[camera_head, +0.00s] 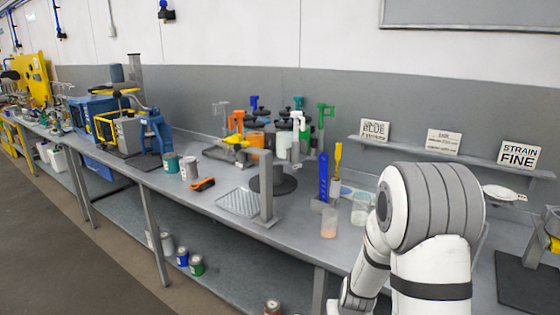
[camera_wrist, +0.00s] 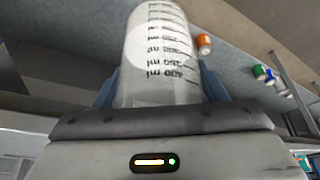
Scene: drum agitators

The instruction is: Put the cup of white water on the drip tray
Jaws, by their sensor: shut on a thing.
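A clear graduated cup (camera_wrist: 165,30) with dark ml marks and something white inside fills the middle of the wrist view. My gripper (camera_wrist: 159,82) is shut on it, with a blue-grey finger on each side. In the head view my arm bends down at the lower right, and the held cup cannot be made out there. The drip tray (camera_head: 238,203), a pale ribbed rectangle, lies on the bench left of my arm, near the front edge. I see no cup on it.
A grey upright stand (camera_head: 266,190) is at the tray's right edge. An orange-and-black tool (camera_head: 203,184) lies to its left. Clear cups (camera_head: 329,222) (camera_head: 360,208) and a blue holder (camera_head: 323,178) stand between tray and arm. Cans (camera_head: 196,265) sit on the lower shelf.

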